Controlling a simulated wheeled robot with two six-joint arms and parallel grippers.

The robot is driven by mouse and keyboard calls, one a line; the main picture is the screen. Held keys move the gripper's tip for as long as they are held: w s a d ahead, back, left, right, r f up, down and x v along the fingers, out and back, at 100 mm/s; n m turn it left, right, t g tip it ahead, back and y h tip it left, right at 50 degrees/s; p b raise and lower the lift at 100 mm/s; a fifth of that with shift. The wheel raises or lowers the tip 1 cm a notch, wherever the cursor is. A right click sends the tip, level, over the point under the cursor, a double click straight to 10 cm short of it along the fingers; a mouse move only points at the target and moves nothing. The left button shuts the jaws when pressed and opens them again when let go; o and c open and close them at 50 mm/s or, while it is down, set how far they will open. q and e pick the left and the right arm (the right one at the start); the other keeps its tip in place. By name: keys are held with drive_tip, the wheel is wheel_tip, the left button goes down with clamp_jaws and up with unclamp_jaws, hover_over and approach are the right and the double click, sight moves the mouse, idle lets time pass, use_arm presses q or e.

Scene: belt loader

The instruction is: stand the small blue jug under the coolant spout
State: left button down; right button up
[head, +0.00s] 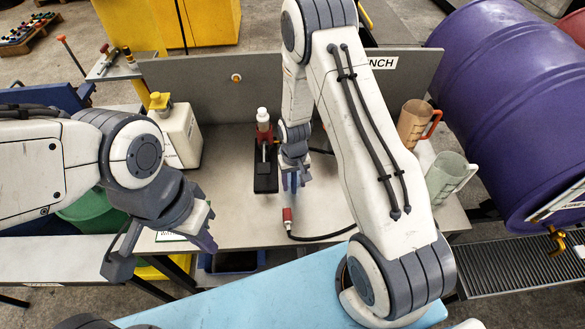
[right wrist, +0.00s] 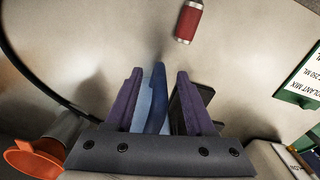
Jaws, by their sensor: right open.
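The small blue jug (right wrist: 154,105) shows between the fingers of my right gripper (right wrist: 155,85) in the right wrist view, its darker blue handle upright in the gap. The fingers are open around it, with gaps visible. In the head view my right gripper (head: 293,183) points down at the bench, and little of the jug shows. My left gripper (head: 160,252) is open and empty over the bench's front left edge. A brass tap (head: 556,241) hangs from the purple drum (head: 520,85) at the right. I cannot tell which fitting is the coolant spout.
A brown jug (head: 411,122) and a pale green jug (head: 449,176) stand at the bench's right. A black-based stand (head: 265,178) is left of my right gripper. A red hose end (head: 287,216) lies in front. A white can (head: 178,130) stands at the left.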

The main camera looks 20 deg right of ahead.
clamp_jaws()
idle(1.4)
